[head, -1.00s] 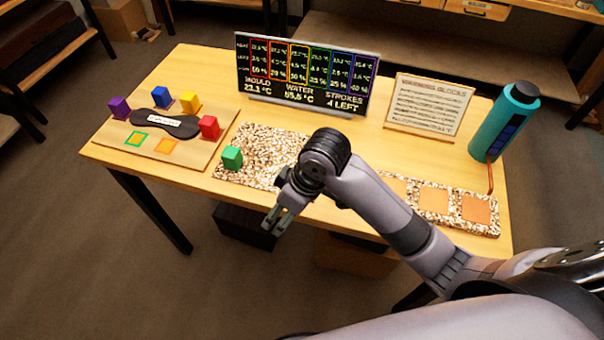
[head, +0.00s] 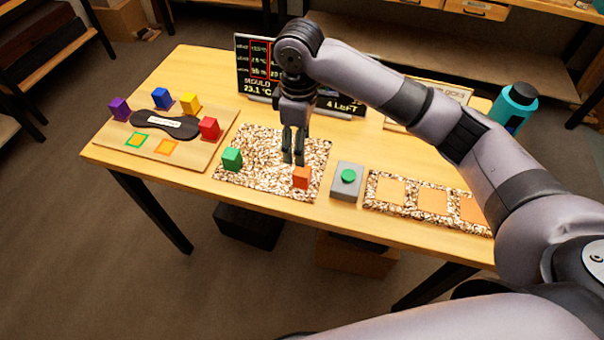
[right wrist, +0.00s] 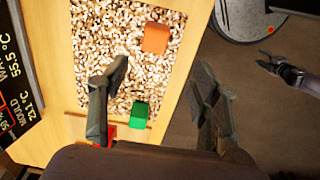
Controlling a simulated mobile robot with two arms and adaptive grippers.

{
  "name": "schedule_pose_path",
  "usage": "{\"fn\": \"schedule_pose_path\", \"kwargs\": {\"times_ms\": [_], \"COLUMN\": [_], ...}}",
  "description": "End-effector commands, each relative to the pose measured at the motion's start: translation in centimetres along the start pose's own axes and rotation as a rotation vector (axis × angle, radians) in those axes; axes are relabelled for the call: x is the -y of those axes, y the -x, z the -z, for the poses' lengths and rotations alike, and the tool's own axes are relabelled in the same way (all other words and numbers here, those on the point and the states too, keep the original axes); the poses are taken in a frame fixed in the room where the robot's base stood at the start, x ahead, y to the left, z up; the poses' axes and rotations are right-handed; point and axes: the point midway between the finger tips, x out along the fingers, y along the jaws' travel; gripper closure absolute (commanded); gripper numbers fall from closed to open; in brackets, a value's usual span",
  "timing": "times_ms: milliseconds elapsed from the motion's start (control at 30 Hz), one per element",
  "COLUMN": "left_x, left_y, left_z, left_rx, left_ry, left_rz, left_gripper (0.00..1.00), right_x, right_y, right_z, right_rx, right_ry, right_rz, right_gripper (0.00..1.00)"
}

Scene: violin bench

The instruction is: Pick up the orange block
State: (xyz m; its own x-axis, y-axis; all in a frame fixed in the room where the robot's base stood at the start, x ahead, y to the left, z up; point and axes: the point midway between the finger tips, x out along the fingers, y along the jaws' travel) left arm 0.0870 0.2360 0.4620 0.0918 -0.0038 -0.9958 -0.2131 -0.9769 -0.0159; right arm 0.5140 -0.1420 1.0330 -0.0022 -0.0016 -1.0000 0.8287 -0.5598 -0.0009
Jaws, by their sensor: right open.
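The orange block (head: 302,177) sits on the speckled mat (head: 262,184) near its right front edge. It also shows in the right wrist view (right wrist: 155,38), beyond my fingertips. The green block (head: 232,158) is on the same mat, at its left side, and shows in the right wrist view (right wrist: 139,115). My right gripper (head: 294,160) is open and empty, pointing down above the mat, just behind and left of the orange block. In the right wrist view its fingers (right wrist: 160,80) are spread apart.
A wooden board (head: 190,152) at left holds purple, blue, yellow and red blocks around a dark piece. A grey box with a green button (head: 347,180) stands right of the mat. A display (head: 345,102), a speckled strip (head: 412,206) and a teal bottle (head: 511,108) are nearby.

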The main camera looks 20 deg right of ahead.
Motion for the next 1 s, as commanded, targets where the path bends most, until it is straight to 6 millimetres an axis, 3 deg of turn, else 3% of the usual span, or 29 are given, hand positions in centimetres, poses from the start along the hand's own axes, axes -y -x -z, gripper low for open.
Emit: {"fn": "schedule_pose_path", "kwargs": {"times_ms": [300, 567, 833, 1000], "left_x": [0.0, 0.0, 0.0, 0.0], "left_y": [1.4, 1.8, 3.2, 3.3], "left_z": [0.1, 0.1, 0.3, 0.3], "left_rx": [0.000, 0.000, 0.001, 0.001], "left_ry": [0.001, 0.001, 0.001, 0.001], "left_rz": [0.000, 0.000, -0.001, -0.001], "left_gripper": [0.60, 0.60, 0.60, 0.60], "right_x": [0.0, -0.1, -0.8, -0.8], "right_y": [-6.5, -8.5, -12.2, -13.4], "right_z": [-0.1, 0.0, -0.3, -0.3], "right_rx": [0.001, -0.001, 0.000, -0.002], "right_ry": [-0.001, -0.001, 0.000, 0.001], "right_rz": [0.001, -0.001, 0.001, -0.002], "right_gripper": [0.43, 0.43, 0.43, 0.43]}}
